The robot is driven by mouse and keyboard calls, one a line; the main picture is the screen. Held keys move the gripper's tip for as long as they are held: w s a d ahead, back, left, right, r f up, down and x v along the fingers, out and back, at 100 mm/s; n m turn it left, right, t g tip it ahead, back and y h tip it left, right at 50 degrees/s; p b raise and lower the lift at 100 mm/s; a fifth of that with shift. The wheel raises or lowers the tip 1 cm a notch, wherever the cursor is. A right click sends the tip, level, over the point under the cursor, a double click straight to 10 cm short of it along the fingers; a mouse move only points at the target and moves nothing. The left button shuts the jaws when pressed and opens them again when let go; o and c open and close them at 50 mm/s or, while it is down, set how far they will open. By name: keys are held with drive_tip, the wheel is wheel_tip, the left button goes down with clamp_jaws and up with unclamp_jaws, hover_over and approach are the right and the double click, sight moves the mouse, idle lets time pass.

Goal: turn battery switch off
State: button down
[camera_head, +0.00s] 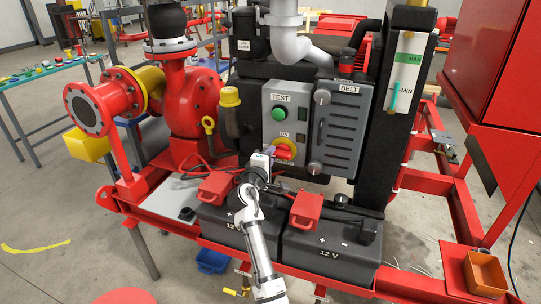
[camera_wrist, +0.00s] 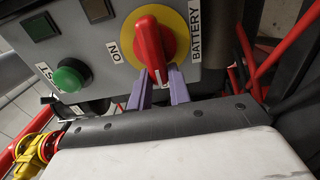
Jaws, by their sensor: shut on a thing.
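The battery switch is a red knob (camera_head: 286,150) on a yellow round plate (camera_head: 279,143), low on the front of the grey control box (camera_head: 298,113). In the wrist view the red knob (camera_wrist: 149,42) stands on the yellow plate (camera_wrist: 178,22), with its long grip running nearly up and down the picture. An ON label (camera_wrist: 114,51) is left of it and a BATTERY label (camera_wrist: 195,33) is right. My gripper (camera_wrist: 160,78) has its purple fingers on either side of the knob's lower end, shut on it. In the head view my gripper (camera_head: 270,153) partly covers the switch.
A green TEST button (camera_head: 278,114) sits above the switch; it also shows in the wrist view (camera_wrist: 69,79). Black 12 V batteries (camera_head: 330,247) with red terminal covers (camera_head: 306,208) and cables lie below. A grey belt cover (camera_head: 338,128) stands right, a red pump (camera_head: 190,98) left.

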drive_tip(key=shift+f, duration=0.1)
drive_tip(key=c, duration=1.3)
unclamp_jaws()
drive_tip(key=b+v, duration=0.3)
drive_tip(key=v, duration=1.1)
drive_tip(key=shift+w, duration=0.1)
